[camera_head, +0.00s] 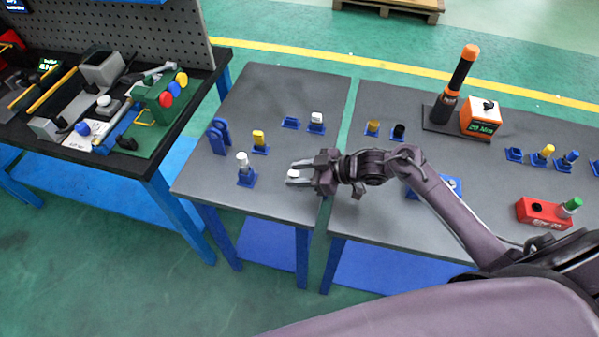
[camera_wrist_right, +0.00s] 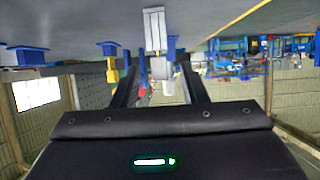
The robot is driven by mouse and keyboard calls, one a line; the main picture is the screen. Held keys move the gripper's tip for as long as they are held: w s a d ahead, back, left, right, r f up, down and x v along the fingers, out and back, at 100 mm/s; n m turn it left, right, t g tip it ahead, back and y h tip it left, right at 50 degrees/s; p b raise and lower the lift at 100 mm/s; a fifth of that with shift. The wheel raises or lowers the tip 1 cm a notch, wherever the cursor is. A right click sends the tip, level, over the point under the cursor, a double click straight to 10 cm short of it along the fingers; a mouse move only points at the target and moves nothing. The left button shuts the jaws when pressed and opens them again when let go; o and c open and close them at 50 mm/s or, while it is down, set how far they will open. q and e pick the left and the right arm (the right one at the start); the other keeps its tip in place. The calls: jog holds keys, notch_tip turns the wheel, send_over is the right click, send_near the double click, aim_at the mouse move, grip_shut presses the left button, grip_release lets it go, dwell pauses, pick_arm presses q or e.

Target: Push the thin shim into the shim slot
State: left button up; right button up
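My right gripper (camera_head: 298,174) is over the front right part of the small grey table, fingers apart and pointing left. A small pale piece (camera_head: 293,174) shows between its fingertips; I cannot tell if it is the shim. In the right wrist view, the fingers (camera_wrist_right: 160,78) stand wide on either side of a pale grey upright bar (camera_wrist_right: 155,30) and touch nothing I can make out. To the left stands a blue holder (camera_head: 247,180) with a white-topped grey piece (camera_head: 242,160). I cannot identify the shim slot for certain. My left gripper is out of view.
On the same table are a yellow-topped holder (camera_head: 259,138), a blue bracket (camera_head: 218,134), a low blue holder (camera_head: 291,122) and a white-topped holder (camera_head: 316,118). The table to the right carries a red block (camera_head: 536,212) and an orange-and-black tool (camera_head: 459,78).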

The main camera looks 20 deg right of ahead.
dwell(0.3)
jog(key=shift+s+d+r+p, duration=0.25)
jog(key=shift+d+r+p, duration=0.15)
jog(key=shift+p, duration=0.2)
jog(key=shift+p+v, duration=1.25)
jog(key=shift+v, duration=0.65)
jog(key=shift+d+f, duration=0.1)
jog(key=shift+s, duration=0.1)
jog(key=shift+s+d, duration=0.2)
jog(key=shift+d, duration=0.15)
jog(key=b+v, duration=0.1)
jog(key=v, duration=0.6)
jog(key=shift+a, duration=0.1)
